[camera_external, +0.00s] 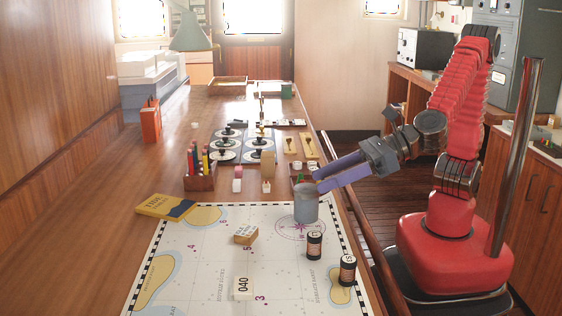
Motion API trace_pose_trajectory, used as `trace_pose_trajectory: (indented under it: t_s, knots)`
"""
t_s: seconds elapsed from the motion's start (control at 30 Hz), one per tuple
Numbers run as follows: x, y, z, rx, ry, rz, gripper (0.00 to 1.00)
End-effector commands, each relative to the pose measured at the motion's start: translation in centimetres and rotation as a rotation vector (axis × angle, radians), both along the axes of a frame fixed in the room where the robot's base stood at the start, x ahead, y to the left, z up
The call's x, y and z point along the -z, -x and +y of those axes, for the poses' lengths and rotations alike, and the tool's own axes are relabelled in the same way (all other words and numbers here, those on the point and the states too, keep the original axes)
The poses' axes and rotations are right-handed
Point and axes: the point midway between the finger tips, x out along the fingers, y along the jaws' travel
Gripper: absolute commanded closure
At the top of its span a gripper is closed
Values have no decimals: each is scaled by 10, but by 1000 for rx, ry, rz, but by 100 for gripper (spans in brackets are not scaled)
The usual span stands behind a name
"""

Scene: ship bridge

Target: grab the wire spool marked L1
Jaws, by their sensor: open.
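Two dark wire spools with pale end labels stand on the chart (200,270). One spool (314,246) is just in front of the grey cup; the other spool (347,271) is nearer and to the right. Their top labels are too small to read surely, so I cannot tell which is L1. My gripper (319,182) reaches in from the right, above the table's right edge. Its purple fingers are open, with their tips close to the grey cup's rim (305,188), behind and above both spools. I cannot tell whether they touch the cup.
The grey cup stands behind the spools. A wooden block (245,234), a white 040 block (243,288) and a yellow-blue book (165,207) lie to the left. A pen holder (200,175) and discs (226,144) are farther back. The chart's left part is largely clear.

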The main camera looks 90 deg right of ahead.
Motion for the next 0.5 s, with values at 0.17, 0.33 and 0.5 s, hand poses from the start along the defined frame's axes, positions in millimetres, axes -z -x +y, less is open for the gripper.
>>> trace_pose_trajectory:
  t_s: [0.17,0.33,0.5]
  knots:
    - [11,3,19,-77,75,-17,51]
    - [31,3,19,-75,72,-15,51]
    - [56,3,18,-74,72,-15,51]
